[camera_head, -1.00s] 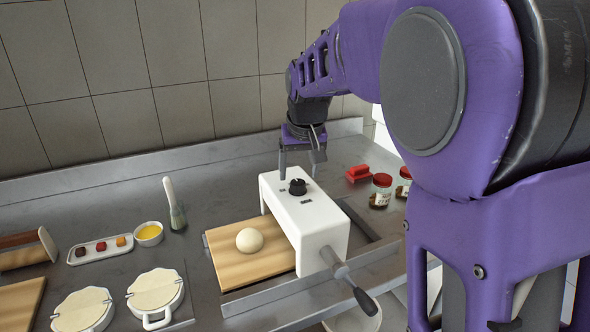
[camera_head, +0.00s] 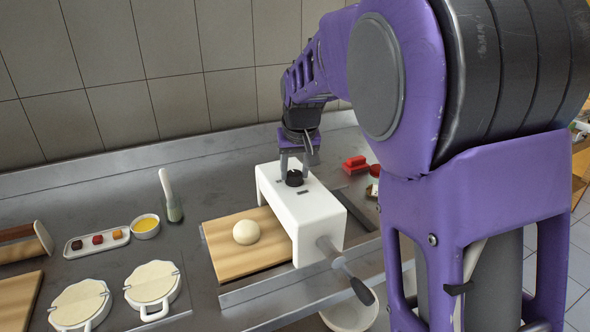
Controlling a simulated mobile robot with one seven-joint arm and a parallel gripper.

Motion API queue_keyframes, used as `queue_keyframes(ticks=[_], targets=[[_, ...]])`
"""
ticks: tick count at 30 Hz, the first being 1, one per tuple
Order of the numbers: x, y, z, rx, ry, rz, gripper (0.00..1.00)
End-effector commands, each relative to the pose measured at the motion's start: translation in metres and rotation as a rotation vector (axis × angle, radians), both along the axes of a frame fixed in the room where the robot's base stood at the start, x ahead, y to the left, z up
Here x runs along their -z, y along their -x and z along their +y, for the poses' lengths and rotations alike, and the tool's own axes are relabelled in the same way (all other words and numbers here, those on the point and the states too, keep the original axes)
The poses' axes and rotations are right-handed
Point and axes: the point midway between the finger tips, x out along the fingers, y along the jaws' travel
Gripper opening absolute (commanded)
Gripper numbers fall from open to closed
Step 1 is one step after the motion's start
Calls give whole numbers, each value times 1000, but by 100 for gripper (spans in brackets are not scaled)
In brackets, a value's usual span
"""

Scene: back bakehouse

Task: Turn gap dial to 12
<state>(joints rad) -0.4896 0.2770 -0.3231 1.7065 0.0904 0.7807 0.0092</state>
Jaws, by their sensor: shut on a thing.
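The white dough sheeter (camera_head: 318,218) stands over the right end of a wooden board, with a crank handle at its front right. The black gap dial (camera_head: 294,178) sits on its top face. My gripper (camera_head: 295,173) points down at the dial, its two grey fingers on either side, shut on it. The dial's marks are too small to read, so its setting cannot be told. A ball of dough (camera_head: 246,232) lies on the wooden board (camera_head: 225,258), left of the sheeter.
A red-handled block (camera_head: 355,164) and red-lidded jars (camera_head: 375,172) stand right of the sheeter. The tiled wall is behind.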

Motion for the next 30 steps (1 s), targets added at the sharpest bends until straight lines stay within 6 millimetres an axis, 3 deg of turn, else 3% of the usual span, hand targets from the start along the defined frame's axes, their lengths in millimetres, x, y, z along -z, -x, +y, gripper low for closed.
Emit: queue_keyframes(ticks=[14,30], targets=[[0,0,-2,-70,-2,-1,0],[0,-3,-6,-522,-3,-1,0]])
